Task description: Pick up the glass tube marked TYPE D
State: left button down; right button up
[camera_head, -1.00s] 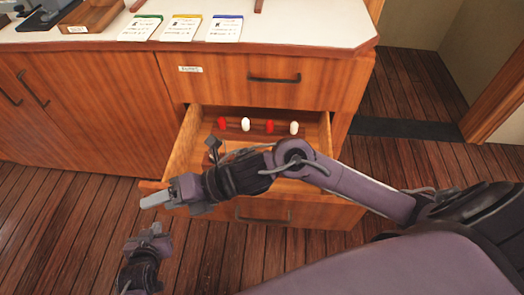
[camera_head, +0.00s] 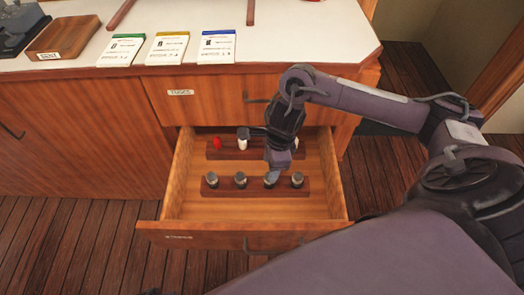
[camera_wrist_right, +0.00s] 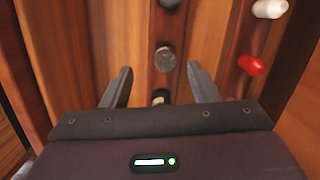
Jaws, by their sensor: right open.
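Several glass tubes with grey caps stand in a row in the front wooden rack (camera_head: 225,192) inside the open drawer. They include the far left tube (camera_head: 212,180), the second tube (camera_head: 240,180) and the far right tube (camera_head: 297,180). I cannot read any TYPE D mark. My right gripper (camera_head: 271,178) points down at the row, over the third tube from the left, and partly hides it. In the right wrist view its open, empty fingers (camera_wrist_right: 160,78) straddle the row. One tube (camera_wrist_right: 165,57) lies just beyond the fingertips; another (camera_wrist_right: 159,97) shows between the fingers.
A back rack (camera_head: 228,154) holds red (camera_head: 217,143) and white (camera_head: 243,144) pieces; my arm hides part of it. The drawer front (camera_head: 200,236) and side walls surround the racks. Green, yellow and blue cards (camera_head: 217,47) and a wooden tray (camera_head: 63,38) lie on the counter.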

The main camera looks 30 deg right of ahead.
jog(key=shift+w+d+f, duration=0.25)
jog(key=shift+w+d, duration=0.1)
jog(key=shift+d, duration=0.35)
jog(key=shift+w+d+f+n, duration=0.1)
jog(key=shift+w+f+n, duration=0.05)
jog(key=shift+f+n, duration=0.15)
jog(key=f, duration=0.3)
jog(key=a+f+b, duration=0.1)
jog(key=f, duration=0.2)
jog(key=shift+s+a, duration=0.2)
jog(key=shift+f, duration=0.4)
pick_arm(q)
notch_tip(320, 180, up, 4)
jog(key=shift+w+d+f+g, duration=0.1)
jog(key=shift+w+d+g, duration=0.05)
jog(key=shift+g, duration=0.15)
pick_arm(e)
jog(key=c, duration=1)
jog(key=shift+c, duration=0.2)
jog(key=shift+r, duration=0.2)
